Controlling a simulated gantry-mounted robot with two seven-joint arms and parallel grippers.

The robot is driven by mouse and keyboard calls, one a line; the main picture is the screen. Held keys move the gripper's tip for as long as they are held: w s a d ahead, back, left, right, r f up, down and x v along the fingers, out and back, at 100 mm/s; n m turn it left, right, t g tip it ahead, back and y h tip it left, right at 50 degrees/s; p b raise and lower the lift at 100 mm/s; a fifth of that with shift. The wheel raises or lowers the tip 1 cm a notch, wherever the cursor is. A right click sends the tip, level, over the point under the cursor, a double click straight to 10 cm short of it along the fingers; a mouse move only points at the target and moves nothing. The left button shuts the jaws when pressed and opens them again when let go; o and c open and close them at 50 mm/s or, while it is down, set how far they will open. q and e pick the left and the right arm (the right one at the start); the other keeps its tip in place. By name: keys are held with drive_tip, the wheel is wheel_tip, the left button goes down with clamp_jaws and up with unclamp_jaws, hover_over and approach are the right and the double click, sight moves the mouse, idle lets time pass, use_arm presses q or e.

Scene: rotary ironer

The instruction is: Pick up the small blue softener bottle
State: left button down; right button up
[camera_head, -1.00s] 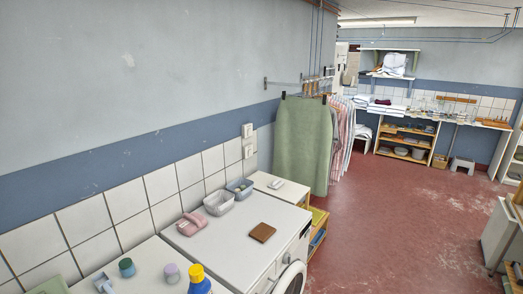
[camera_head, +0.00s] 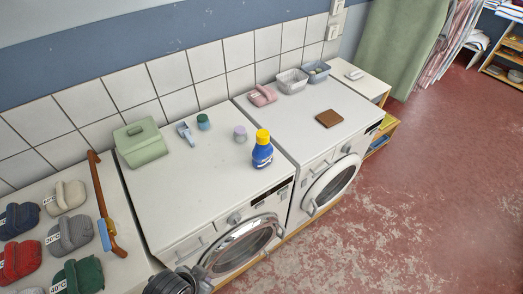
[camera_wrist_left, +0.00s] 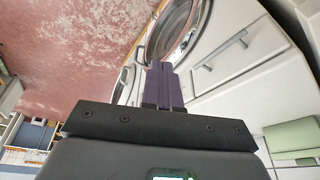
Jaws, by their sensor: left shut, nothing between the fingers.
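The small blue softener bottle (camera_head: 262,150) with a yellow cap stands upright on top of the left washing machine (camera_head: 190,205), near its right front edge. In the left wrist view my left gripper (camera_wrist_left: 162,68) has its purple fingers together with nothing between them, in front of the machine fronts. The bottle does not show in that view. A dark part of my arm shows at the bottom of the head view, in front of the left machine and apart from the bottle. My right gripper is not in view.
Near the bottle stand a purple cap (camera_head: 240,134), a teal cap (camera_head: 203,122) and a blue-grey scoop (camera_head: 186,133). A green box (camera_head: 140,143) sits at the back left. The right machine holds a brown block (camera_head: 328,118), a pink container (camera_head: 262,96) and a grey basket (camera_head: 292,81).

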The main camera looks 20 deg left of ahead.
use_arm(q)
drive_tip(key=c, duration=1.8)
unclamp_jaws()
drive_tip(key=shift+c, duration=0.2)
drive_tip(key=o, duration=1.5)
